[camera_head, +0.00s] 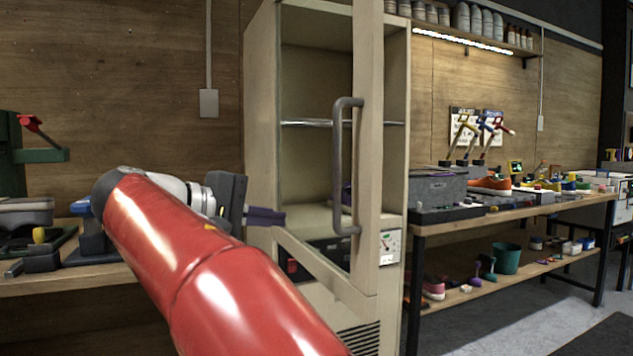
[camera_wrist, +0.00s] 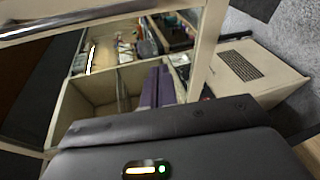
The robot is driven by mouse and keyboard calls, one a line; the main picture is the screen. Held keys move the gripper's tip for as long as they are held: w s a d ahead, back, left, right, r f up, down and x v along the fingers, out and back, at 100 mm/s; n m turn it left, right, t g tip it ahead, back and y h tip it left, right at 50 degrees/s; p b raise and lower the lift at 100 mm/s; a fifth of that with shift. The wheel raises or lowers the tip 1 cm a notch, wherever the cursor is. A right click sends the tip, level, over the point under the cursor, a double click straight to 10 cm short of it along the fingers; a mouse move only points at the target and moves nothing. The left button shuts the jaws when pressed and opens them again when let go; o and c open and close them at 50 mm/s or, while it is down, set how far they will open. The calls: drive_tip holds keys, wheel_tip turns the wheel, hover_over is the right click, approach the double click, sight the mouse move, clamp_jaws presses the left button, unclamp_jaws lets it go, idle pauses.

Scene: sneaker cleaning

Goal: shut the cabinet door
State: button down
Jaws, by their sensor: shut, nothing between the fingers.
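The beige cabinet (camera_head: 262,130) stands in the middle of the head view. Its glass-paned door (camera_head: 368,120) is ajar, swung out toward me, with its free edge on the right. A grey bar handle (camera_head: 338,165) is upright near that edge. My gripper (camera_head: 283,216) is shut and empty, its purple fingers pointing right near the door's left side, low down. I cannot tell whether they touch the door. The wrist view shows the purple fingers (camera_wrist: 156,86) together, with the pale cabinet (camera_wrist: 100,88) beyond them.
A workbench (camera_head: 95,278) with tools is on the left, partly behind my arm. On the right, a long bench (camera_head: 480,212) holds a grey box (camera_head: 437,188), an orange sneaker (camera_head: 490,184) and cleaning items. A teal bucket (camera_head: 506,258) is on its lower shelf.

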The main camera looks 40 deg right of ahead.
wheel_tip(320, 180, up, 6)
drive_tip(key=w+a+m+g+h, duration=0.1)
drive_tip(key=a+m+g+h, duration=0.1)
drive_tip(key=a+m+g, duration=0.15)
approach(348, 174)
drive_tip(key=shift+g, duration=0.25)
drive_tip(key=x, duration=0.7)
drive_tip(key=shift+w+b, duration=0.2)
drive_tip(key=shift+b, duration=0.15)
